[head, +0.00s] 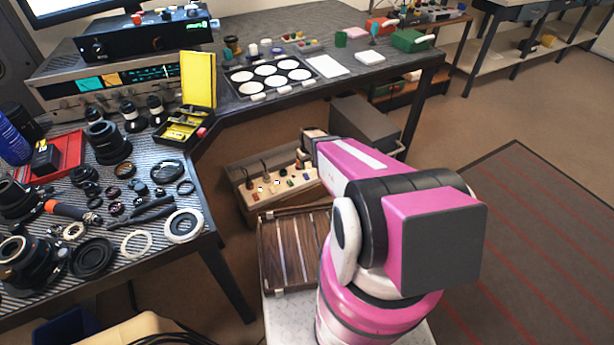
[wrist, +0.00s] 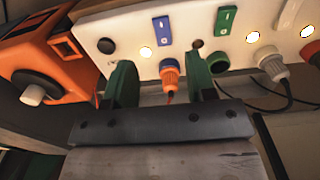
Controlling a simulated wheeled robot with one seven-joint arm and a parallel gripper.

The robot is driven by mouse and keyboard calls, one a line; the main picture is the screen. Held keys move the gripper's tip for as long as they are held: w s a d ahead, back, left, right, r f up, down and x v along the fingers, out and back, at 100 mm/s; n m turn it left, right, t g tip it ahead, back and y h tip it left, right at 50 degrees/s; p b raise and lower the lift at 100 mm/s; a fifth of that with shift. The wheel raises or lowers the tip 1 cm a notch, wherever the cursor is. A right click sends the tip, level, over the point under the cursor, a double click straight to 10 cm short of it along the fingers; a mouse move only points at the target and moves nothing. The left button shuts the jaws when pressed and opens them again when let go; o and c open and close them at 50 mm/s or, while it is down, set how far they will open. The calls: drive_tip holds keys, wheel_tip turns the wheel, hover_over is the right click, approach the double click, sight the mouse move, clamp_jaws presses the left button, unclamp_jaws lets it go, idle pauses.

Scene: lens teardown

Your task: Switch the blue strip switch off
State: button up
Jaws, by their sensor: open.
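A white power strip (wrist: 130,22) runs across the top of the wrist view, with coloured rocker switches and round lights. In the head view the strip (head: 272,190) is low under the bench, partly hidden by my arm.
An orange device (wrist: 38,52) with a dark knob stands at the left of the strip. Plugs and cables, including a white plug (wrist: 270,64), crowd the strip's front. In the head view the cluttered bench (head: 206,225) is at left and open floor (head: 500,120) at right.

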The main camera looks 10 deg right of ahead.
sight(308, 178)
wheel_tip(308, 178, down, 9)
drive_tip(key=shift+f, duration=0.1)
idle(0.3)
